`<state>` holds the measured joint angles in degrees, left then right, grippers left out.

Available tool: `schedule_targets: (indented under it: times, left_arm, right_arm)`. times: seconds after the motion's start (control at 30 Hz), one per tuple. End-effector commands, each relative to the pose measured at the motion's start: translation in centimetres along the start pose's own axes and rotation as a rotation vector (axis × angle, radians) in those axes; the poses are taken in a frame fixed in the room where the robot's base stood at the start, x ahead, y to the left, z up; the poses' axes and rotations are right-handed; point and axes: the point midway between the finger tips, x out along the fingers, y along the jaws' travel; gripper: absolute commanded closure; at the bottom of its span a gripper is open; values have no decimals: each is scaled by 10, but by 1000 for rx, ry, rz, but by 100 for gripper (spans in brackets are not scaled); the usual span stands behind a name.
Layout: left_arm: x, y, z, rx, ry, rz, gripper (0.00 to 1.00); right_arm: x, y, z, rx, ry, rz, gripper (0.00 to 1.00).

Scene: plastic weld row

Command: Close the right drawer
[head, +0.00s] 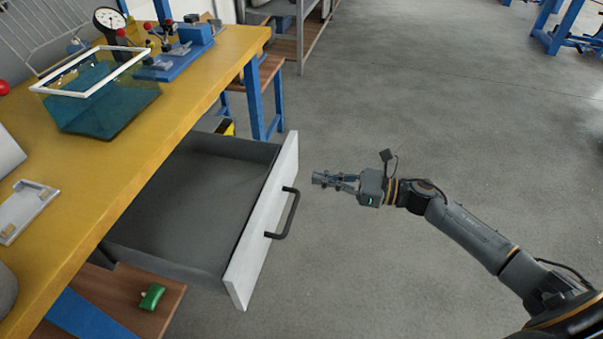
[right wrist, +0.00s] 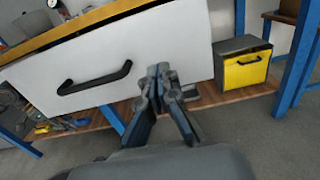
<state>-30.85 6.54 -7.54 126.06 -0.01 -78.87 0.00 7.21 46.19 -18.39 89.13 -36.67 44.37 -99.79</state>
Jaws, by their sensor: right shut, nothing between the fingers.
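The drawer (head: 190,190) stands pulled out from under the yellow worktop, and its grey inside looks empty in the head view. Its white front (head: 250,250) carries a black bar handle (head: 287,215). My right gripper (head: 318,180) is shut and empty, out in front of the white front and a little to the right of the handle. In the right wrist view, the gripper (right wrist: 160,75) points at the right part of the white front (right wrist: 185,40), with the handle (right wrist: 95,80) to its left. My left gripper is not in view.
The yellow worktop (head: 180,90) holds a teal bin (head: 105,105), a dial gauge (head: 109,20) and a blue fixture (head: 178,60). A green object (head: 151,296) lies on the wooden lower shelf. A yellow-fronted box (right wrist: 245,70) stands right of the drawer.

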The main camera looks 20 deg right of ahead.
Motion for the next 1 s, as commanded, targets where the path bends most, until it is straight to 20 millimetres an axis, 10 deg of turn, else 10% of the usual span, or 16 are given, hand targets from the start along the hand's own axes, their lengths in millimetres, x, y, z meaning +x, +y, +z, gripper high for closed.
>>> schedule_targets:
  times: [0.3,1.0]
  left_arm:
    - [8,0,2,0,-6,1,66]
    - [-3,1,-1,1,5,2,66]
  right_arm:
    - [46,0,0,2,-1,0,100]
    - [68,0,-1,0,-3,0,100]
